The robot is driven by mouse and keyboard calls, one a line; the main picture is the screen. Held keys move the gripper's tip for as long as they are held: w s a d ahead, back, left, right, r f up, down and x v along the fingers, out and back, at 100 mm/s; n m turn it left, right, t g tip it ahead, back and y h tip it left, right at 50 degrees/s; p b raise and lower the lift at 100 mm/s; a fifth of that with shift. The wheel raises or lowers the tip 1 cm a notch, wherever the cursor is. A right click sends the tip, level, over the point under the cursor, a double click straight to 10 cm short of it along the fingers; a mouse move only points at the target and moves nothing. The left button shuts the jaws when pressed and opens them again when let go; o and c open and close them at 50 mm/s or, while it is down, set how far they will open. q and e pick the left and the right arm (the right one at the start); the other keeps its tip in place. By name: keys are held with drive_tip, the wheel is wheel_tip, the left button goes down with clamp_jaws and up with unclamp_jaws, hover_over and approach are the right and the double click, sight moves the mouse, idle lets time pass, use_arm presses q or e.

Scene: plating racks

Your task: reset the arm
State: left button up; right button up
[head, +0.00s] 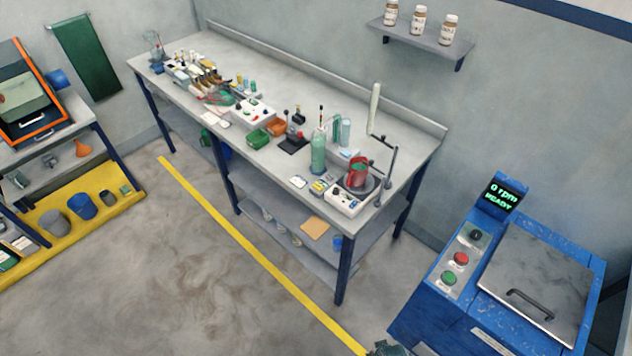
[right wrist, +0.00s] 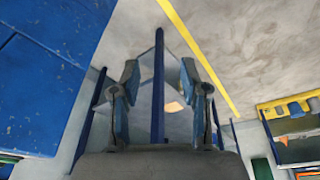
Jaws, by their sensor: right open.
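My right gripper (right wrist: 160,78) shows in the right wrist view, its two fingers spread apart and nothing between them. A blue bench leg shows behind the gap, at a distance. In the head view only a small dark part shows at the bottom edge beside the blue machine, and I cannot tell which part of an arm it is. My left gripper is in neither view.
A blue machine (head: 454,318) with a closed lid and a "0 rpm READY" screen stands at the right; it also fills the left of the wrist view (right wrist: 45,70). A long workbench (head: 262,172) holds lab items. The floor (head: 190,270) is clear.

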drive_tip(key=s+f+g+b, duration=0.1)
drive_tip(key=s+f, duration=0.2)
drive_tip(key=f, duration=0.6)
drive_tip(key=s+f+b, duration=0.1)
drive_tip(key=s+f, duration=0.2)
drive_tip(key=f, duration=0.5)
drive_tip(key=s+d+f+b, duration=0.1)
drive_tip(key=s+d+f, duration=0.2)
drive_tip(key=s+f, duration=0.9)
drive_tip(key=s, duration=0.2)
drive_tip(key=shift+s+d+f+g, duration=0.2)
drive_tip(key=shift+s+g, duration=0.1)
drive_tip(key=shift+g, duration=0.1)
